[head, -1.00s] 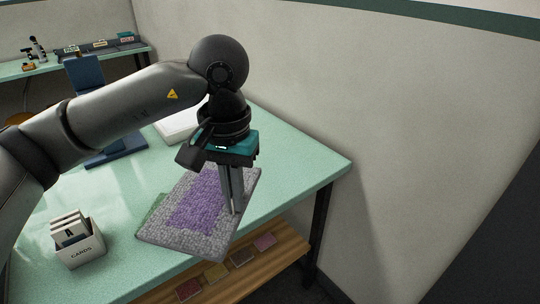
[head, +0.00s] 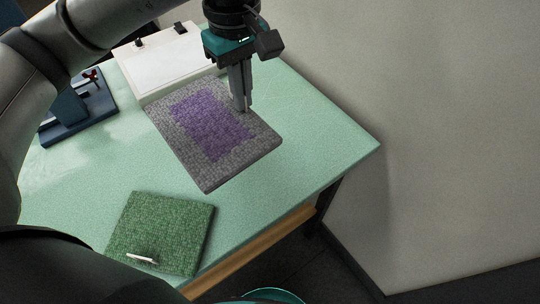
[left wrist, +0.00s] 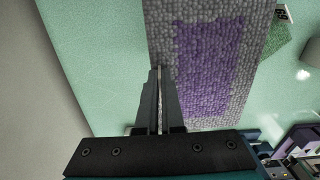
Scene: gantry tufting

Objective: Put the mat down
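The mat (head: 186,151) is grey with a purple rectangle in its middle. It is over the pale green table, in front of the white board. I cannot tell whether it lies flat on the table or hangs just above it. It also shows in the left wrist view (left wrist: 210,65). My left gripper (head: 241,108) points down at the mat's right edge. Its fingers are close together with that edge between them, seen from above in the left wrist view (left wrist: 160,72). My right gripper is not in view.
A green mat (head: 165,225) lies near the table's front edge, apart from the grey one. The white clip board (head: 165,65) is behind, and a dark blue stand (head: 88,115) is at the left. The table's right end (head: 335,145) is clear, with a wall beyond.

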